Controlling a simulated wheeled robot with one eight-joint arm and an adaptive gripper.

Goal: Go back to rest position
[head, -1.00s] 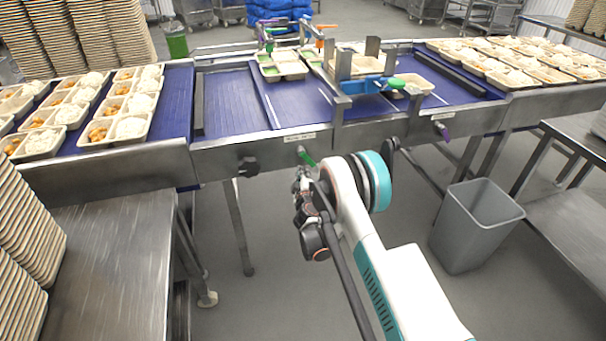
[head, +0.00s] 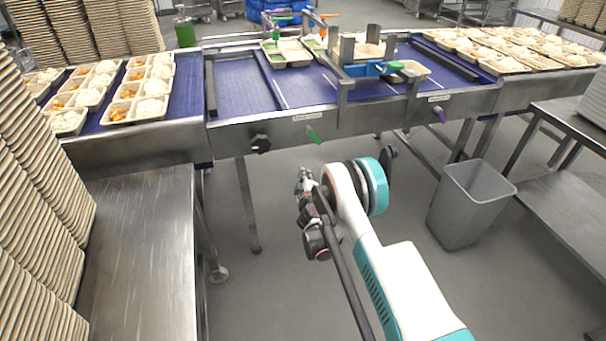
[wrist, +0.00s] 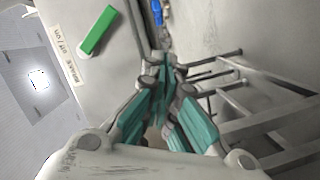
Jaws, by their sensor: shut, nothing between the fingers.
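My gripper (head: 304,180) is in front of the conveyor, below its front edge, in the head view. It points toward the conveyor and touches nothing that I can see. In the wrist view my gripper (wrist: 163,66) has its teal fingers brought together at the tips, with nothing between them. A green lever (head: 314,135) sits on the conveyor's front panel just above my gripper. The same green lever shows in the wrist view (wrist: 97,30), beside a label, apart from the fingers.
The blue-belted conveyor (head: 240,92) runs across the scene, with filled trays at both ends. A grey bin (head: 465,205) stands on the floor at right. A steel table (head: 140,245) and tall tray stacks (head: 40,190) are at left. Floor around my arm is clear.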

